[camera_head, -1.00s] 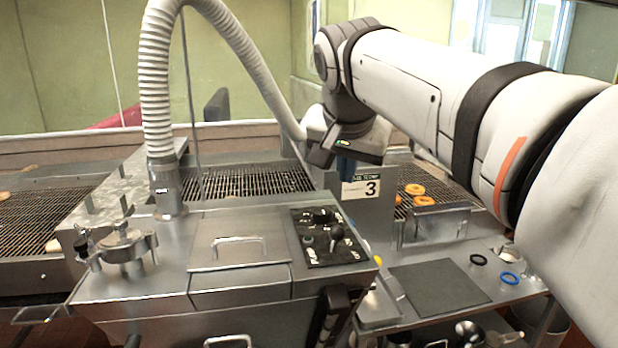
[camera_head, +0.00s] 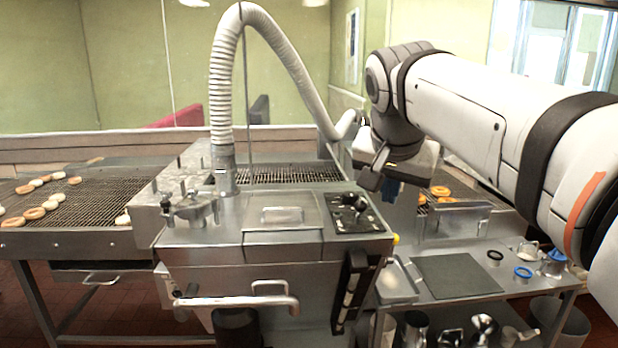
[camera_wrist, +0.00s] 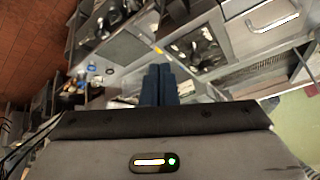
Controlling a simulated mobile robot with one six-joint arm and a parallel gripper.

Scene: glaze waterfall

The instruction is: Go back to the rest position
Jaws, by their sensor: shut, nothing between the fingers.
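My gripper (camera_wrist: 159,84) shows in the wrist view with its two dark blue fingers pressed together and nothing between them. In the head view my gripper (camera_head: 388,192) hangs at the end of my white arm, which reaches in from the right. It is in front of the right end of the glazing machine (camera_head: 285,250), above the side table and apart from it as far as I can tell. The machine's far right part is hidden behind my arm and wrist.
A ribbed hose (camera_head: 221,105) arches up from the machine. A wire conveyor (camera_head: 85,215) with several doughnuts lies at left. A side table with a dark mat (camera_head: 457,276), a blue ring (camera_head: 523,272) and a black ring (camera_head: 495,255) stands at right. Red tiled floor shows at lower left.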

